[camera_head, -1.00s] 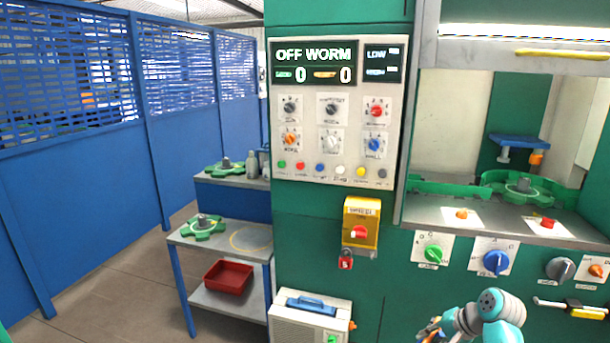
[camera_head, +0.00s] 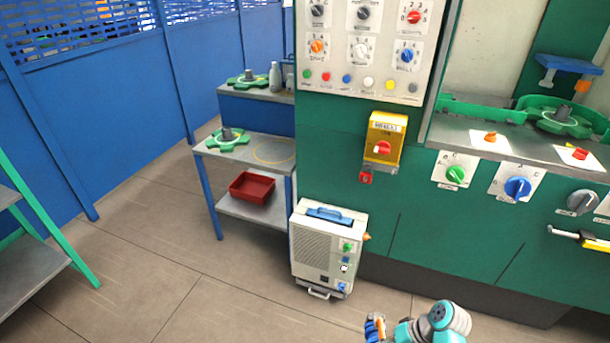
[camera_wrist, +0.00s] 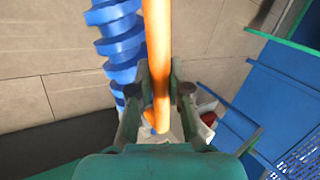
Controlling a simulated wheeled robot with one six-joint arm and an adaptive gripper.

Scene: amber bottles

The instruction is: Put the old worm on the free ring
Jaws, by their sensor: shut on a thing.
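A blue worm with a thick screw thread (camera_wrist: 118,40) fills the upper left of the wrist view. An orange bar (camera_wrist: 157,45) runs alongside it. My gripper (camera_wrist: 159,97) is shut on the orange bar; I cannot tell where the bar joins the worm. In the head view a small bit of blue and orange (camera_head: 374,327) shows at the bottom edge, beside my arm. The free ring (camera_head: 273,150), a thin yellow circle, is empty on the grey top of a small stand (camera_head: 258,142), far from my gripper. A green lobed part (camera_head: 229,139) sits left of it.
A red tray (camera_head: 252,187) lies on the stand's lower shelf. A white box with a blue handle (camera_head: 327,250) stands on the floor right of the stand, by the green machine (camera_head: 340,130). A green-framed shelf (camera_head: 35,258) is at left. Open floor (camera_head: 170,250) lies between.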

